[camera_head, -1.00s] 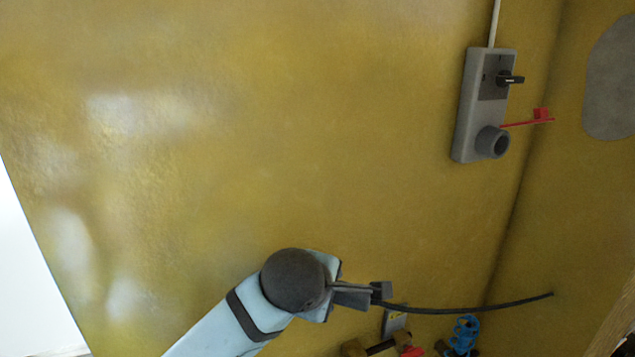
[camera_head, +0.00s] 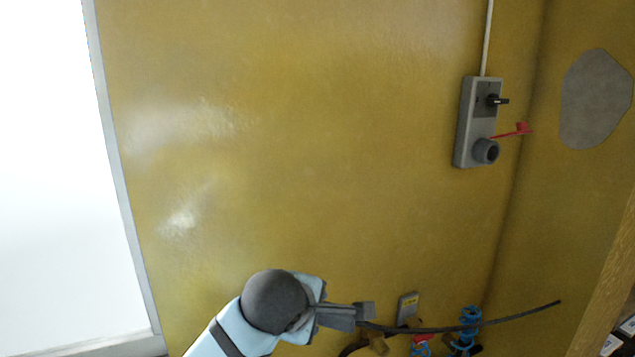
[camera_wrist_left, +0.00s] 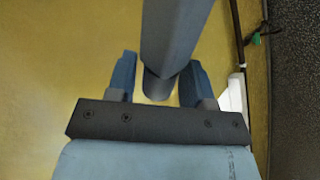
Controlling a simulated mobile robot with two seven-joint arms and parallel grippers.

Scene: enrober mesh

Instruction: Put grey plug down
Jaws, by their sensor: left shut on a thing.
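My left gripper (camera_head: 362,312) is low in the middle of the head view, in front of the yellow wall. It is shut on the grey plug, which the left wrist view shows as a long grey-blue body (camera_wrist_left: 172,35) between the two fingers (camera_wrist_left: 158,88). In the head view the plug is mostly hidden by the fingers. A black cable (camera_head: 500,321) runs from the fingertips to the right. The plug is well below and left of the grey wall socket box (camera_head: 466,135). My right gripper is not in view.
Below are a small grey box (camera_head: 408,306), brass fittings (camera_head: 376,344) and a blue coil (camera_head: 470,318). The wall (camera_head: 300,150) is bare above my gripper.

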